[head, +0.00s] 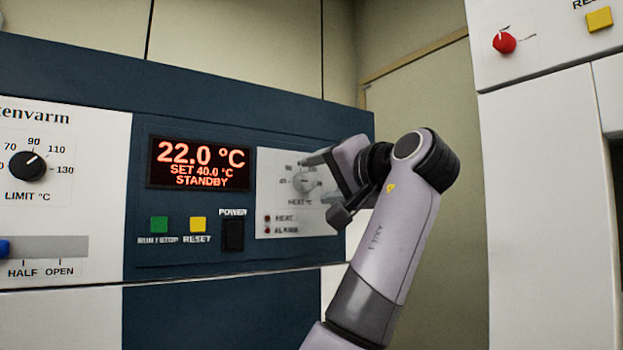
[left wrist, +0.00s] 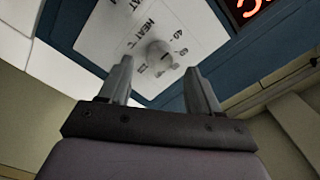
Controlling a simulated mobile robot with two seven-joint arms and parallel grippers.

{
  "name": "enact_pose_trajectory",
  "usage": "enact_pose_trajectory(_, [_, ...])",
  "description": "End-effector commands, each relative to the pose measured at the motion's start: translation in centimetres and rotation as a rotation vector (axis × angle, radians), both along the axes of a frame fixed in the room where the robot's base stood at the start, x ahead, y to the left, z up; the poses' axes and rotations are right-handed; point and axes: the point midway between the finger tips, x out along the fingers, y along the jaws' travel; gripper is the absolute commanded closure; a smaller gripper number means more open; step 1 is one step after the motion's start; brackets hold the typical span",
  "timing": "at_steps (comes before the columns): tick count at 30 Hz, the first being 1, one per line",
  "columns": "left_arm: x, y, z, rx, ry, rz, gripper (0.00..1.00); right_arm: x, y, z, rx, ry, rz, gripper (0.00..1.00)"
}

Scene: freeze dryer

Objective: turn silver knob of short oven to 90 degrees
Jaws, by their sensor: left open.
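The silver knob (head: 304,182) sits on a white panel labelled HEAT °C (head: 270,215), at the right end of the short oven's dark blue front (head: 190,267). In the left wrist view the knob (left wrist: 158,54) shows ahead of my gripper, roughly between the fingertips in the picture, with printed numbers around it. My left gripper (head: 325,185) is open, with its fingers pointing at the panel. In the left wrist view the gripper (left wrist: 160,82) has its fingers apart and nothing between them. I cannot tell the exact gap to the knob. My right gripper is out of view.
The display (head: 198,164) reads 22.0 °C, SET 40.0 °C, STANDBY. Below it are a green button (head: 159,224), a yellow button (head: 197,224) and a black power switch (head: 233,235). A black limit dial (head: 28,166) is at left. A white cabinet (head: 545,180) with a red knob (head: 504,43) stands at right.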

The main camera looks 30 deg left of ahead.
Motion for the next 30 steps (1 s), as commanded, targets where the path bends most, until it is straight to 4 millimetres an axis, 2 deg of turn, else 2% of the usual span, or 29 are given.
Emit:
enact_pose_trajectory(3, [0.8, 1.9, 0.1, -0.001, 0.003, 0.001, 0.37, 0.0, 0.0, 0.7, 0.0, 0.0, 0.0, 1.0])
enact_pose_trajectory(9, [1.6, 3.7, 0.1, 0.0, 0.0, -0.001, 0.37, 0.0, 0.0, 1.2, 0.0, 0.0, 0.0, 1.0])
enact_pose_trajectory(18, [1.8, 4.1, -0.1, 0.0, 0.0, -0.001, 0.37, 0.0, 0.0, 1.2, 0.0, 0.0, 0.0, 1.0])
enact_pose_trajectory(19, [1.8, 4.1, -0.1, 0.0, 0.0, -0.002, 0.4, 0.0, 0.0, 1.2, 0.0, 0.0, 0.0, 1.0])
enact_pose_trajectory(24, [1.7, 4.1, -0.1, 0.0, 0.0, -0.002, 0.93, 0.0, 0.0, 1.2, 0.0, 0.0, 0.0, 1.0])
enact_pose_trajectory(30, [1.7, 4.0, -0.1, 0.003, 0.006, -0.002, 0.93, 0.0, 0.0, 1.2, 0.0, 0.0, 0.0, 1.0])
